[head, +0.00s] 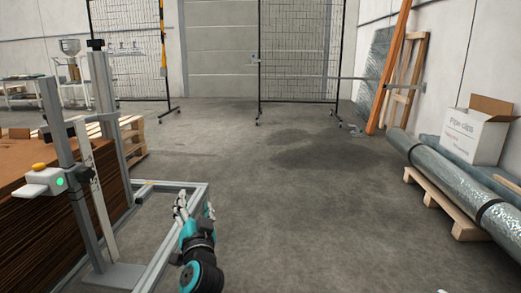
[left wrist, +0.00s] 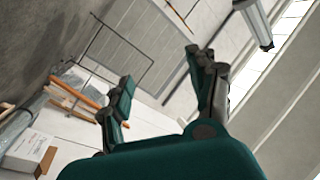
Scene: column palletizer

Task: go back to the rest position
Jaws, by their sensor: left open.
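My left gripper (head: 195,207) is in the lower middle of the head view, with its black and teal wrist below it. Its fingers point up and away, beside the grey metal frame (head: 172,240). In the left wrist view the two fingers of my left gripper (left wrist: 162,78) stand wide apart with nothing between them. It is open and empty. My right gripper does not show in either view.
Foil-wrapped rolls (head: 450,180) lie on a pallet at the right, near a white carton (head: 475,133). Mesh panels (head: 300,50) stand behind. The middle floor (head: 290,190) is clear.

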